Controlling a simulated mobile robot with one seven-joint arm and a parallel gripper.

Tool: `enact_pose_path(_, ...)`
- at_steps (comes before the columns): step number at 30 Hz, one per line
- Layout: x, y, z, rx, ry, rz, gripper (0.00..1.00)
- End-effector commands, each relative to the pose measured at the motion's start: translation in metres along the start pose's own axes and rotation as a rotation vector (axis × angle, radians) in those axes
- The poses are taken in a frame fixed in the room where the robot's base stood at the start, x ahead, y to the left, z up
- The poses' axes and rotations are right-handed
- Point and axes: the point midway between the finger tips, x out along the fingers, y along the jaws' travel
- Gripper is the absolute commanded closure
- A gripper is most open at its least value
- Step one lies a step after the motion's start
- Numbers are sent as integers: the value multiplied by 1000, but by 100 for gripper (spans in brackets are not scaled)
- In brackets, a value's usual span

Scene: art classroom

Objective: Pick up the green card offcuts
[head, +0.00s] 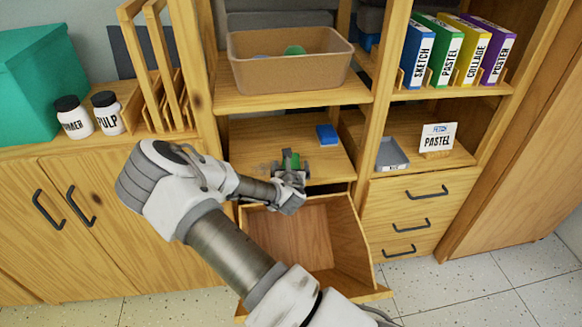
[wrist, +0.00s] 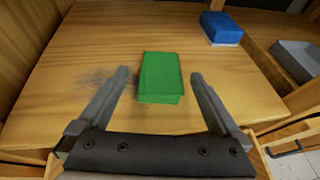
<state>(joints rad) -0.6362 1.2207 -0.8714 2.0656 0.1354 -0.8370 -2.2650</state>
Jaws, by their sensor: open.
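The green card offcuts (wrist: 160,78) are a small rectangular green stack lying flat on a wooden shelf. They also show in the head view (head: 291,160), partly hidden by my gripper. My gripper (wrist: 160,84) is open, with one finger to the left of the stack and one to the right. A gap shows on both sides, so neither finger appears to touch it. In the head view my gripper (head: 291,172) is at the front of the shelf compartment, at the offcuts.
A blue block with a pale base (wrist: 221,28) sits behind right on the same shelf (wrist: 70,60). A grey tray (head: 391,154) stands in the compartment to the right. An open wooden drawer or bin (head: 345,235) is below. A tan bin (head: 290,75) sits on the shelf above.

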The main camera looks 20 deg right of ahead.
Motion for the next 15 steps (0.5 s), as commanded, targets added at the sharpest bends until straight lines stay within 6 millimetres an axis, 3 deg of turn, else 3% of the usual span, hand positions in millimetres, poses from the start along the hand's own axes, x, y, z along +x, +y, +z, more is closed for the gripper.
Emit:
enact_pose_path(1,11,-1,-6,2,-1,-1,0)
enact_pose_path(6,29,0,-4,1,-1,1,0)
enact_pose_path(15,32,0,-3,0,0,0,0)
